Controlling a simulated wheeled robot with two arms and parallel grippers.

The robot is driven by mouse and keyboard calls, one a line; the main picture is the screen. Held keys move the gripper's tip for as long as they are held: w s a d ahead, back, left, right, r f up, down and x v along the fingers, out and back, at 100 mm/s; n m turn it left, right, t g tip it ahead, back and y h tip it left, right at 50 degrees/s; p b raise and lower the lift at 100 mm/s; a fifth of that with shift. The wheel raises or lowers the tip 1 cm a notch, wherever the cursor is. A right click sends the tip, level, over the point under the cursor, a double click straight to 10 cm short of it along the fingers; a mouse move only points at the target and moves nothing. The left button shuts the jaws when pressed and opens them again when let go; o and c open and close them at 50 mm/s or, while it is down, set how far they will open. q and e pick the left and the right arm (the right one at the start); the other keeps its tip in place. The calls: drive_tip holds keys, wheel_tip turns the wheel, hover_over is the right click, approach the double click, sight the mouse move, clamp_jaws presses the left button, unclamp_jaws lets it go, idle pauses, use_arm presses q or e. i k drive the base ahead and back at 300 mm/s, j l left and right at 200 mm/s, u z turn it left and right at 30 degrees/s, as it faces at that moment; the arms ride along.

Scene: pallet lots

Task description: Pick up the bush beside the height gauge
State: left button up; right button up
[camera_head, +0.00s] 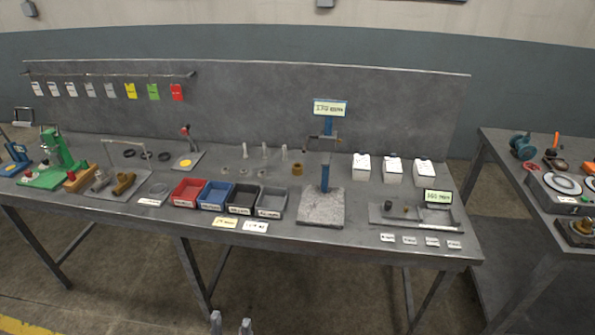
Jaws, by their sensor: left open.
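The height gauge has a blue column (325,178) on a grey stone plate (321,208), with a small display sign (331,108) above. A small brass-brown bush (297,169) stands on the bench just left of the column, behind the plate and apart from it. My left gripper (231,325) shows only as two grey fingertips at the bottom edge. They are apart with nothing between them, in front of and below the bench. My right gripper is out of view.
Red (187,191), blue (214,195) and dark bins stand left of the plate. Several pale upright pins and flat rings lie behind them. White boxes (392,170) and a tray (416,217) with small parts are to the right. A second bench stands far right.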

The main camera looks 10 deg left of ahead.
sight(296, 167)
drive_tip(key=i+j+z, duration=0.2)
drive_tip(key=j, duration=0.25)
drive_tip(key=i+j+z, duration=0.1)
drive_tip(key=j+z, duration=0.15)
drive_tip(key=j, duration=0.25)
drive_tip(key=j+z, duration=0.2)
drive_tip(key=j, duration=0.3)
drive_tip(key=i, duration=0.05)
